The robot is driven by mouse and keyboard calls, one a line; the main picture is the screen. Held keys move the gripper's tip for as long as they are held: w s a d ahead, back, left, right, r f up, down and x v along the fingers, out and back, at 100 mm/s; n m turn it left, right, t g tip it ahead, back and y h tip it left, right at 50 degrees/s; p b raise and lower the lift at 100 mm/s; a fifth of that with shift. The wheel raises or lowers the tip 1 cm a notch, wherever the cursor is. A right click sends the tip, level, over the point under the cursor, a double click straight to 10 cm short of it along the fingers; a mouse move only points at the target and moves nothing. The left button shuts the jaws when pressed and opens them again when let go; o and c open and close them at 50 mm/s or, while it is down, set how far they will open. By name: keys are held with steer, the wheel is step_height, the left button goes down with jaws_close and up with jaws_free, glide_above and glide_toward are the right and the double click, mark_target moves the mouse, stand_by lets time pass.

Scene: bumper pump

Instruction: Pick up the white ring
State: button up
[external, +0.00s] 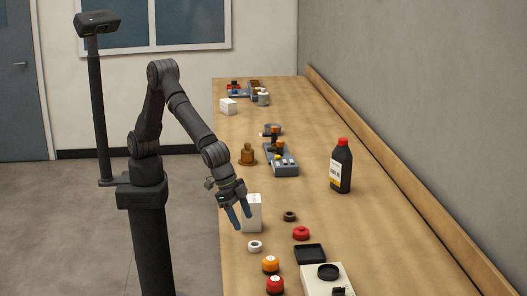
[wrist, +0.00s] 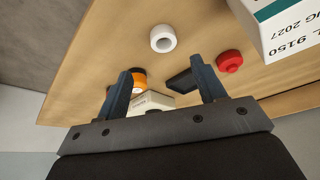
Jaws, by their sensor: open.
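The white ring (external: 255,246) lies flat on the wooden table near its left edge. In the wrist view the white ring (wrist: 163,38) shows beyond the fingertips, with its dark hole visible. My gripper (external: 238,219) is open and empty, above the table and a little behind and to the left of the ring. In the wrist view its two fingers (wrist: 160,82) are spread wide, and the ring is apart from both.
A white box (external: 252,212) stands close beside my gripper. A red ring (external: 301,233), a dark ring (external: 289,216), a black tray (external: 310,254) and an orange-capped jar (external: 270,265) are nearby. A dark bottle (external: 341,167) stands farther right. Bare table surrounds the white ring.

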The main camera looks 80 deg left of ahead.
steer(key=x, duration=0.4)
steer(key=shift+f, duration=0.1)
steer(key=x, duration=0.5)
steer(key=shift+w+a+f, duration=0.1)
steer(key=shift+a, duration=0.1)
steer(key=c, duration=1)
